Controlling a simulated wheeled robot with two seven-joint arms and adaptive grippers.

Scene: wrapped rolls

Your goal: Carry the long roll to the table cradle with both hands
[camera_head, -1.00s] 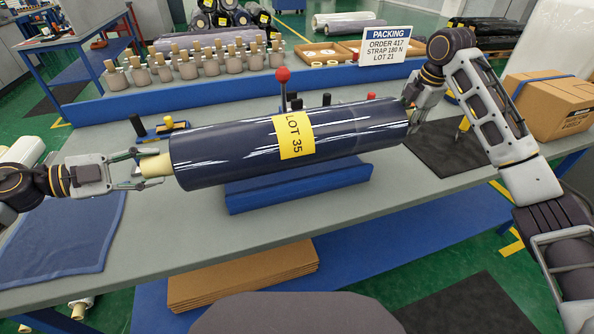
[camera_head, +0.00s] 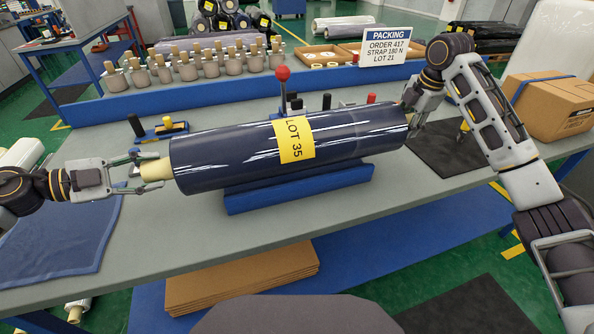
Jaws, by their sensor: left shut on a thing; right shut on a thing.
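The long roll (camera_head: 230,157) is wrapped in dark glossy film with a yellow LOT 35 label (camera_head: 294,139). It lies nearly level across the view, its right end slightly higher in the picture. The blue table cradle (camera_head: 300,187) is directly below the roll; I cannot tell whether they touch. My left gripper (camera_head: 145,171) is shut on the cream core stub (camera_head: 158,170) at the roll's left end. My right gripper (camera_head: 411,106) is at the roll's right end, shut on its core, which is mostly hidden by the fingers.
A red-knobbed lever (camera_head: 282,74) stands just behind the roll. A packing sign (camera_head: 385,47) and a cardboard box (camera_head: 552,104) are at right.

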